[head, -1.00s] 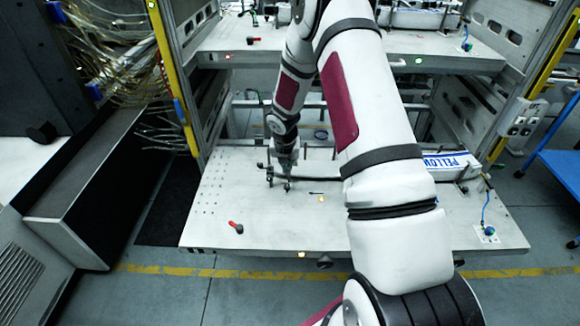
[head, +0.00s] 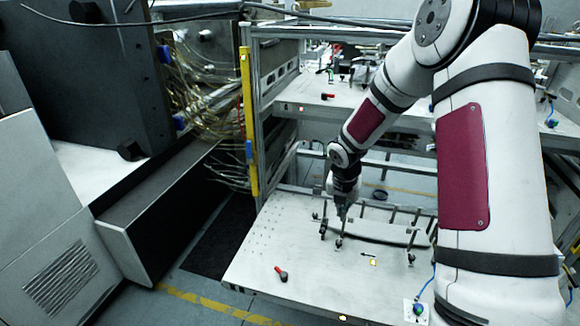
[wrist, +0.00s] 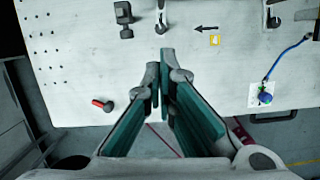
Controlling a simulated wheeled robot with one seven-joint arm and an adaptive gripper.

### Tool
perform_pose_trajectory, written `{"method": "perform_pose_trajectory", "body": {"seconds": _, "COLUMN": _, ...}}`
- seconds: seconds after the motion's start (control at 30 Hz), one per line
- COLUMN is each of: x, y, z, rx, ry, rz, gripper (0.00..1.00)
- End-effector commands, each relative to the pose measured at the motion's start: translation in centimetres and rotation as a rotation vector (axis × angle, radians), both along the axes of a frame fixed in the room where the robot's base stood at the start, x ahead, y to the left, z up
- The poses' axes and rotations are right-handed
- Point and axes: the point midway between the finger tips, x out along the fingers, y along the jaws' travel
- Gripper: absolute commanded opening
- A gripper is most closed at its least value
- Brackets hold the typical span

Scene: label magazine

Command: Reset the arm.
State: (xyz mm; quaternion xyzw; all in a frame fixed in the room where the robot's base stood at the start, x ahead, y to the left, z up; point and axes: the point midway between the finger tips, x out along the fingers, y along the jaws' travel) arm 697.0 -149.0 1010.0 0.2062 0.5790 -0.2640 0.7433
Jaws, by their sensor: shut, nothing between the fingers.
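My arm reaches from the right side of the head view down to the lower shelf board. My gripper (head: 342,212) is above the pale lower board (head: 300,262), close to the dark clamps and rail that stand on it. In the wrist view my gripper (wrist: 160,65) shows two teal-lined fingers closed together at the tips, with nothing held. Below the fingertips is the front part of the board (wrist: 75,75). The part of the lower board behind my arm is hidden in the head view.
A red-handled knob (head: 281,273) lies on the board. It also shows in the wrist view (wrist: 103,104). A blue cable with a connector (wrist: 264,97) is at the right. A rack post with a yellow strip (head: 248,120) and an upper shelf (head: 310,108) stand close to my arm.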

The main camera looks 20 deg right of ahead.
Motion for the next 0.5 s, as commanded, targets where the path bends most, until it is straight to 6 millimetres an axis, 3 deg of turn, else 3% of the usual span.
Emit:
{"method": "perform_pose_trajectory", "body": {"seconds": 0.17, "x": -0.2, "y": 0.2, "z": 1.3, "rx": -0.002, "ry": -0.013, "rz": -0.047, "gripper": 0.00}}
{"method": "perform_pose_trajectory", "body": {"seconds": 0.33, "x": -1.7, "y": 1.2, "z": 6.7, "rx": 0.004, "ry": -0.081, "rz": -0.280, "gripper": 0.00}}
{"method": "perform_pose_trajectory", "body": {"seconds": 0.5, "x": -4.7, "y": 3.0, "z": 13.2, "rx": 0.050, "ry": -0.186, "rz": -0.617, "gripper": 0.00}}
